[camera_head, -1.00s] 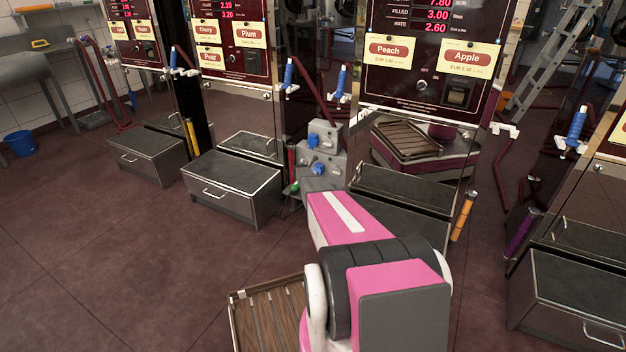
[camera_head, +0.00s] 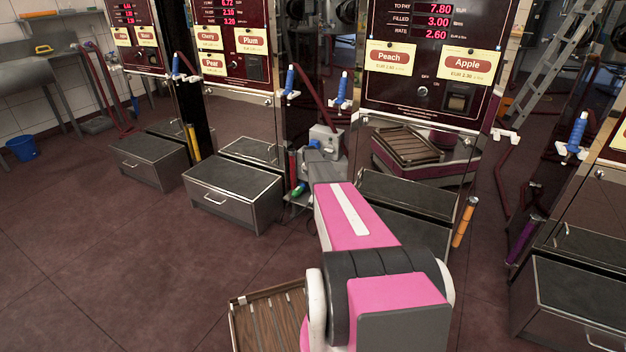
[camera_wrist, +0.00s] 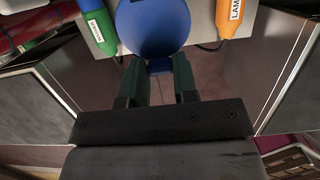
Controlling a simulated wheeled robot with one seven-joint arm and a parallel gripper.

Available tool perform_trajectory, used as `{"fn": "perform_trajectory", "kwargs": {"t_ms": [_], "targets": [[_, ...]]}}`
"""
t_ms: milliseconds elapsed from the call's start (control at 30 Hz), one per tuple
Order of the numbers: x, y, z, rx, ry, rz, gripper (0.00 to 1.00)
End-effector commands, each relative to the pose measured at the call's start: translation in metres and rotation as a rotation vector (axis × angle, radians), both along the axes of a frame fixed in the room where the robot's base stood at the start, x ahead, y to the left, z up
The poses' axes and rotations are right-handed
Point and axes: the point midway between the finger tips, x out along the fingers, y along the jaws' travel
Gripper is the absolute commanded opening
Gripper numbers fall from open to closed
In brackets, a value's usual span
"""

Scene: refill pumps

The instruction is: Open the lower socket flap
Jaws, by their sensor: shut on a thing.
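A grey socket box (camera_head: 323,136) stands between the pumps, with a blue upper flap (camera_head: 314,144) on its front. The lower part of the box is mostly hidden behind my arm in the head view. In the wrist view, a round blue flap (camera_wrist: 152,22) fills the top middle, in front of a pale grey housing. My gripper (camera_wrist: 158,66) is shut on the lower edge of this flap, one dark green finger on each side. How far the flap is turned from the socket cannot be told.
A green plug (camera_wrist: 98,24) and an orange plug (camera_wrist: 232,16) with cables flank the flap closely. Grey drawer steps (camera_head: 238,187) stand left and right of the box. A slatted wooden crate (camera_head: 268,318) is near my base. Open floor lies to the left.

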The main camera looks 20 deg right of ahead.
Motion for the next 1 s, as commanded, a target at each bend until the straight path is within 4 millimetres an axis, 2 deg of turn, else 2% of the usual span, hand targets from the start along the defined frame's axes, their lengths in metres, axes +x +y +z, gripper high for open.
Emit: {"fn": "perform_trajectory", "kwargs": {"t_ms": [567,600,667,700,1000], "targets": [[0.0011,-0.0005,0.0022,0.028,0.024,-0.002,0.0],[0.0011,-0.0005,0.0022,0.028,0.024,-0.002,0.3],[0.0012,-0.0005,0.0022,0.027,0.024,-0.002,0.5],[0.001,-0.0005,0.0022,0.027,0.024,-0.002,0.53],[0.0002,-0.0002,0.0017,0.022,0.021,-0.001,0.53]]}}
